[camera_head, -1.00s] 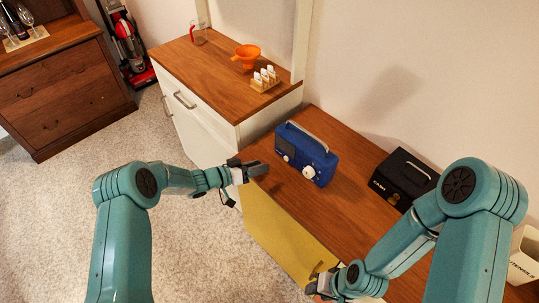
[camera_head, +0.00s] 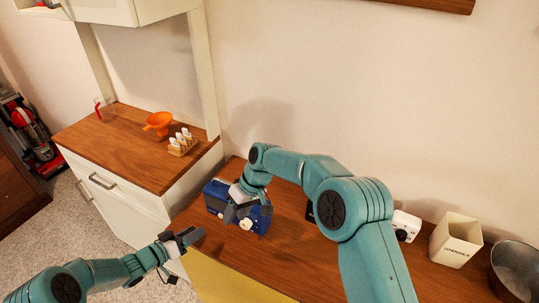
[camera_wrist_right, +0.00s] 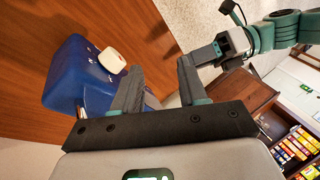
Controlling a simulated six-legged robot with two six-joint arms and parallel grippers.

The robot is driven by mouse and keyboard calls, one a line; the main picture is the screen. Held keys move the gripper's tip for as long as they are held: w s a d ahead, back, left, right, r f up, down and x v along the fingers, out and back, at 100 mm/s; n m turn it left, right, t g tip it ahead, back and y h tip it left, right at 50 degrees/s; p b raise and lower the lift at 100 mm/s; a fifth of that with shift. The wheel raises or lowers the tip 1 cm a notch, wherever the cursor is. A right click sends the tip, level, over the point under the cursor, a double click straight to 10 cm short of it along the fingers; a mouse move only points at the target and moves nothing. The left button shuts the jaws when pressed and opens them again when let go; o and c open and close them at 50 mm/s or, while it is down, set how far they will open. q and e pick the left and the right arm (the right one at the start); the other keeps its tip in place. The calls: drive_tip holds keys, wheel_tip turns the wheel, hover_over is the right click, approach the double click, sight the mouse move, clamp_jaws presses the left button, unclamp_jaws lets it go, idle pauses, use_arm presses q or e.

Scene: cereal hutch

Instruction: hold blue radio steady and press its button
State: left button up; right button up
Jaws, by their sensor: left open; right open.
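The blue radio (camera_head: 212,190) stands on the brown wooden counter, partly covered by my right gripper and arm in the head view. Its cream knob (camera_head: 246,224) faces the counter's front edge. In the right wrist view the radio (camera_wrist_right: 70,72) and its cream knob (camera_wrist_right: 112,60) are left of the fingers. My right gripper (camera_head: 245,208) is open and empty, close in front of the radio; I cannot tell whether it touches. My left gripper (camera_head: 192,238) is open and empty, left of the radio, near the counter's front edge. The radio's button is not clearly visible.
An orange funnel (camera_head: 158,122) and a small rack of white-topped bottles (camera_head: 181,142) stand on the higher cabinet at left. A cream utensil holder (camera_head: 456,240), a white device (camera_head: 405,226) and a metal bowl (camera_head: 516,272) stand at right.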

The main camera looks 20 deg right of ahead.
drive_tip(key=w+d+r+n+t, duration=0.2)
drive_tip(key=w+d+r+n, duration=0.25)
drive_tip(key=d+r, duration=0.85)
drive_tip(key=x, duration=0.5)
drive_tip(key=a+x, duration=0.1)
drive_tip(key=x, duration=0.9)
drive_tip(key=shift+w+a+r, duration=0.2)
drive_tip(key=shift+a, duration=0.2)
clamp_jaws()
use_arm(q)
clamp_jaws()
idle(0.3)
